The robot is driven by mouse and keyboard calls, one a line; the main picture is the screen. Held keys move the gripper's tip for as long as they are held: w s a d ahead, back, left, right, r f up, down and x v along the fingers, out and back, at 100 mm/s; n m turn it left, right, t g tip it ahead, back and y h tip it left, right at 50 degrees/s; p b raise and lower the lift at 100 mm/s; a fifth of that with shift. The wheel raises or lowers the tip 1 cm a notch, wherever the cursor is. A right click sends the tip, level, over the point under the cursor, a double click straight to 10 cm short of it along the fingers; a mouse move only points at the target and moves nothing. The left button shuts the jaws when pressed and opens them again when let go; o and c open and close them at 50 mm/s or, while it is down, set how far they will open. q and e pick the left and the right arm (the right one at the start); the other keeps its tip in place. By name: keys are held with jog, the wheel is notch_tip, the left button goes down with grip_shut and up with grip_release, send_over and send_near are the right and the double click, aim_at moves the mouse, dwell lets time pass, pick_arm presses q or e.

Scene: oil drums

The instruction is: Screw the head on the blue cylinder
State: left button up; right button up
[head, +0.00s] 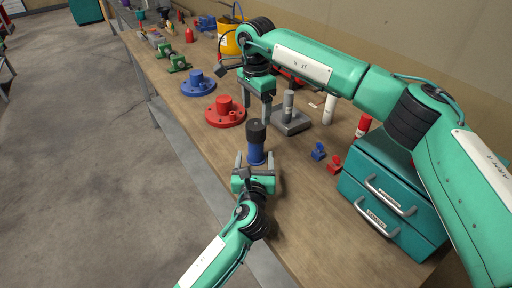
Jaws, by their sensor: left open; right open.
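The blue cylinder (256,154) stands upright on the wooden bench, near its left edge. A dark grey head (256,132) sits on top of it; whether it is screwed tight cannot be told. My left gripper (254,158) is open at the near side of the cylinder, with its two fingers on either side of the cylinder's lower part. My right gripper (257,108) is open, pointing down above the bench, just behind the dark head as seen here and apart from it.
A red flanged piece (225,112) and a blue one (197,83) lie behind. A grey block with an upright post (291,121) stands to the right. A teal drawer box (392,200), small blue (318,152) and red (334,165) clamps sit further right. A yellow bucket (230,38) stands further back.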

aim_at(256, 147)
pick_arm(q)
jog(key=w, duration=0.7)
jog(key=shift+w+d, duration=0.15)
jog(key=shift+w, duration=0.05)
grip_shut()
pick_arm(e)
jog(key=n, duration=1.3)
jog(key=shift+f, duration=0.15)
jog(key=shift+f, duration=3.9)
